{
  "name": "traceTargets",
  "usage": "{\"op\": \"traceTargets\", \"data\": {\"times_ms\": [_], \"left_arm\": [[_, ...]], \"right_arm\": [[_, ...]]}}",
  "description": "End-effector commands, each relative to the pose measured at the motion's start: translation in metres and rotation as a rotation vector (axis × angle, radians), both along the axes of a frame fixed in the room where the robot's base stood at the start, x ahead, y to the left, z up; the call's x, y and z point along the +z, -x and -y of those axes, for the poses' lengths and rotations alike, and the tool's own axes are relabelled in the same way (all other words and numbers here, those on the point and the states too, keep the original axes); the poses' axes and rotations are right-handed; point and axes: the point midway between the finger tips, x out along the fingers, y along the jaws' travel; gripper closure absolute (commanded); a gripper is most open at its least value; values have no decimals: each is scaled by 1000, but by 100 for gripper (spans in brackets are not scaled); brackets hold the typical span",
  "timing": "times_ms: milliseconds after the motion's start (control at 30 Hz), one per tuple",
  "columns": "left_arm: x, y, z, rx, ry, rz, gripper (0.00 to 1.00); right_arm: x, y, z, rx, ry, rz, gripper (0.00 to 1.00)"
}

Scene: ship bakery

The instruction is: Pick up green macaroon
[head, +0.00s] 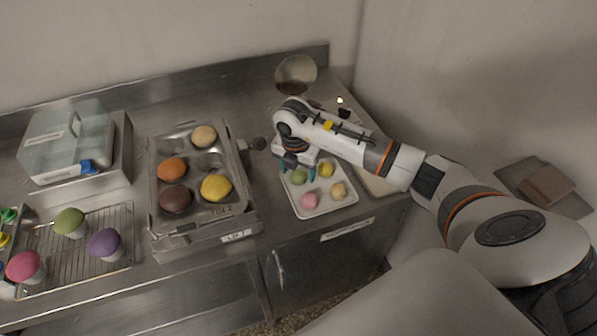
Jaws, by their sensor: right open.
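A green macaroon (298,177) lies on a white tray (323,208) near the right end of the steel counter. A yellow macaroon (325,169), a beige one (338,189) and a pink one (309,200) share the tray. My right gripper (297,168) points down over the tray's back left part, its dark teal fingers open, close to the green macaroon. I cannot tell whether a finger touches it. My left gripper is not in view.
A muffin tin (159,216) with brown, orange, yellow and beige tops stands left of the tray. Further left are a wire rack (98,267) with colored cupcakes and a clear-lidded box (65,146). A round metal thing (296,72) stands behind my right arm.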

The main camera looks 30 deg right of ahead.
Motion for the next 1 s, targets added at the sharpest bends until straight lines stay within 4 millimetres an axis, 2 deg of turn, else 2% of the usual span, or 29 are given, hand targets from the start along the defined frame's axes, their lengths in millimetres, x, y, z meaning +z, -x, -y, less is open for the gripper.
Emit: {"op": "traceTargets", "data": {"times_ms": [133,367,500,600,1000], "left_arm": [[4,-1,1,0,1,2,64],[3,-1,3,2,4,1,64],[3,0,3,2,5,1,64],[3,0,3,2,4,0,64],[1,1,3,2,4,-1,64]], "right_arm": [[-12,-1,1,-1,-1,0,35],[-14,-1,1,0,-1,1,35],[-14,-1,1,0,-1,1,58],[-13,-1,1,0,-1,1,72],[-9,-2,1,0,0,4,72]]}}
